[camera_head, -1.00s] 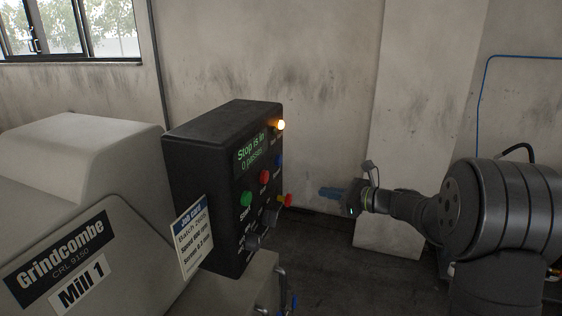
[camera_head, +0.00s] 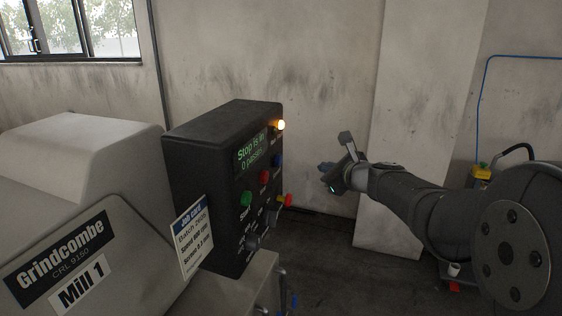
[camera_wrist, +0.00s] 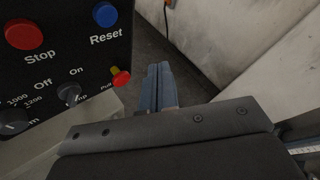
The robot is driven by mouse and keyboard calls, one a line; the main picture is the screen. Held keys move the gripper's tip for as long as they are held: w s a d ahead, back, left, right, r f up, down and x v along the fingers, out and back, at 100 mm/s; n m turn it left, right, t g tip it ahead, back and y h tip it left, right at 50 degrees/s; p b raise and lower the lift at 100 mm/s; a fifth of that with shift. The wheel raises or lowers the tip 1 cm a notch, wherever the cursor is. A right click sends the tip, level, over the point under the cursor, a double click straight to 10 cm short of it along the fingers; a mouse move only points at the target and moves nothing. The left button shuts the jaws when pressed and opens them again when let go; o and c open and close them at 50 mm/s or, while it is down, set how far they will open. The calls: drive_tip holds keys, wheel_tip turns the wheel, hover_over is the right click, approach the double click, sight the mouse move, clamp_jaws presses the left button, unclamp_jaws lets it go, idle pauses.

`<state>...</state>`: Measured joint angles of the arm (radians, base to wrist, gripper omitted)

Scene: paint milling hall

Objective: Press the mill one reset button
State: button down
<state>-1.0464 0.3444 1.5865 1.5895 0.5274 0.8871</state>
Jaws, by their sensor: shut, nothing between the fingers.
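The Mill 1 control box (camera_head: 200,170) is black and stands at the left centre of the head view. Its blue button (camera_head: 278,160) is on the right side of the panel. In the wrist view the blue button (camera_wrist: 105,14) sits above the label "Reset", right of the red Stop button (camera_wrist: 24,34). My gripper (camera_head: 327,174) is to the right of the panel, apart from it. In the wrist view my gripper's blue fingers (camera_wrist: 158,72) are shut with nothing between them, to the lower right of the Reset button.
A red and yellow pull knob (camera_wrist: 121,77) and an On/Off knob (camera_wrist: 69,93) are below Reset. An amber lamp (camera_head: 279,125) is lit. The display (camera_head: 252,154) reads "Stop is in, 0 passes". A job card (camera_head: 193,235) stands in front. The wall (camera_head: 320,100) is behind.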

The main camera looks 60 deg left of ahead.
drive_tip(key=s+a, duration=0.6)
idle(0.4)
drive_tip(key=shift+s+a, duration=0.2)
idle(1.8)
drive_tip(key=shift+s+a, duration=0.2)
drive_tip(key=shift+s+a, duration=0.35)
idle(1.0)
drive_tip(key=shift+w+d, duration=0.6)
drive_tip(key=shift+d, duration=0.05)
drive_tip(key=shift+w+d, duration=1.75)
drive_tip(key=shift+w, duration=0.05)
